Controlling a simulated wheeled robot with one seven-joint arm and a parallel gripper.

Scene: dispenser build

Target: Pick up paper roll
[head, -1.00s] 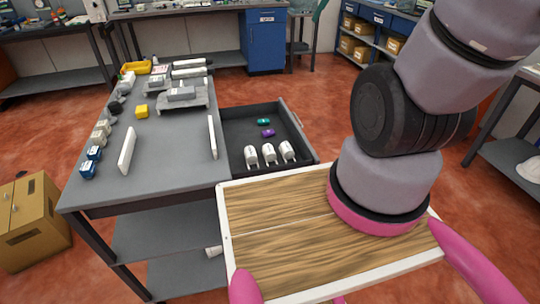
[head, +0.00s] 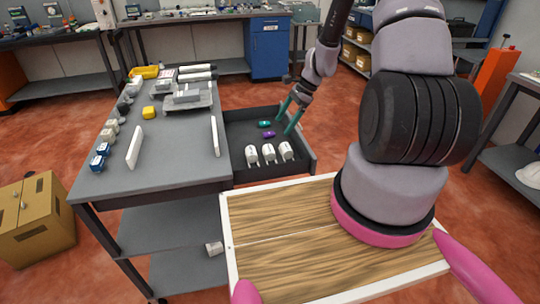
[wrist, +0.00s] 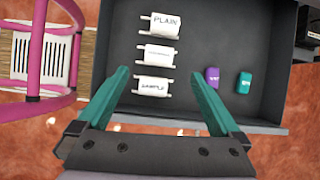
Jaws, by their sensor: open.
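Three white paper rolls stand in a row in the open dark drawer (head: 240,131): left (head: 252,155), middle (head: 269,153) and right (head: 286,151). In the wrist view they carry labels: "PLAIN" on the top roll (wrist: 160,25), a line too small to read on the middle roll (wrist: 158,54), and "SAMPLE" on the bottom roll (wrist: 153,86). My gripper (head: 283,124) is open and empty above the drawer, its green fingers spread. In the wrist view my gripper (wrist: 158,76) has its fingertips to either side of the rolls' column, apparently above them.
A purple block (head: 268,134) and a teal block (head: 264,124) lie in the drawer beyond the rolls. The grey workbench (head: 175,135) holds trays, two upright white plates and small blocks. My wood-topped tray (head: 285,225) is in front.

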